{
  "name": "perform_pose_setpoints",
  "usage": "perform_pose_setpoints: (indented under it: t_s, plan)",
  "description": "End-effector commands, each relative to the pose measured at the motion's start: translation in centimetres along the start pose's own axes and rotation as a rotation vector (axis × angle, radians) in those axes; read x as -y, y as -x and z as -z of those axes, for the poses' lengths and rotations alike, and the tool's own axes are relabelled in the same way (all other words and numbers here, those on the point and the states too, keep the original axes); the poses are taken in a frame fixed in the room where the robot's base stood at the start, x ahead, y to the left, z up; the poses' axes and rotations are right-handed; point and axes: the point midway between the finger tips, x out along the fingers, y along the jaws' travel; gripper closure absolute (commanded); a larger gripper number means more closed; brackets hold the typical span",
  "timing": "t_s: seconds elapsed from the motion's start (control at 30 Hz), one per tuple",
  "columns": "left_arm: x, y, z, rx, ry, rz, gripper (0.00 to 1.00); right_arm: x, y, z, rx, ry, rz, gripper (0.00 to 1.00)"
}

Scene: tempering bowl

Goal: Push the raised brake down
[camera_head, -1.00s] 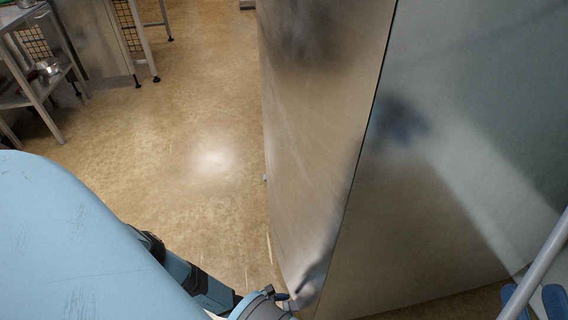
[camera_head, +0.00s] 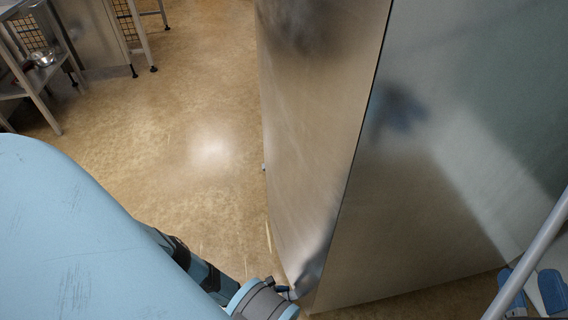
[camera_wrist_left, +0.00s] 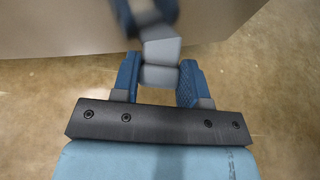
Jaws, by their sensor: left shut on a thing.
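My left gripper (camera_wrist_left: 158,88) is low by the foot of a tall steel panel; its arm comes in from the left in the head view (camera_head: 284,292). In the wrist view its blue fingers are closed on a grey block (camera_wrist_left: 160,75). I cannot tell whether this block is the brake. A blurred blue and grey shape above it, against the steel, looks like a reflection of the gripper. No raised brake can be made out clearly in either view.
The tall steel panel (camera_head: 320,130) fills the middle and right. A grey bar (camera_head: 532,258) and blue-and-white pieces (camera_head: 551,291) are at the lower right. A metal shelf rack (camera_head: 35,85) with a bowl (camera_head: 42,58) stands at the upper left. The brown floor (camera_head: 200,110) between is clear.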

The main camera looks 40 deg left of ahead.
Motion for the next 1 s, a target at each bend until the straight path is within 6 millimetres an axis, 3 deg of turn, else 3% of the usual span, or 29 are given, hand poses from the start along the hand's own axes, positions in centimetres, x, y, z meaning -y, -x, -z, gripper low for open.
perform_pose_setpoints:
  t_s: [0.13,0.17,0.2,0.57,0.8,1.0]
  plan:
    - [-0.1,0.6,0.7,-0.017,-0.003,-0.001,1.00,0.0,0.0,-0.1,0.000,0.001,0.000,0.57]
    - [-0.1,0.6,0.7,-0.017,-0.003,-0.001,0.53,0.0,0.0,-0.1,0.000,0.001,0.000,0.57]
    - [-0.1,0.6,0.7,-0.016,-0.003,-0.001,0.49,0.0,0.0,-0.1,0.000,0.001,0.000,0.57]
    - [-0.1,1.1,0.2,-0.009,-0.001,-0.001,0.49,-0.1,0.0,0.3,0.003,0.000,0.004,0.57]
    - [-0.1,5.7,0.0,-0.011,-0.001,0.000,0.49,0.3,0.0,1.1,0.042,-0.080,0.010,0.57]
    - [-0.1,10.2,0.1,-0.012,0.000,-0.001,0.49,1.3,0.6,0.3,0.103,-0.184,0.012,0.57]
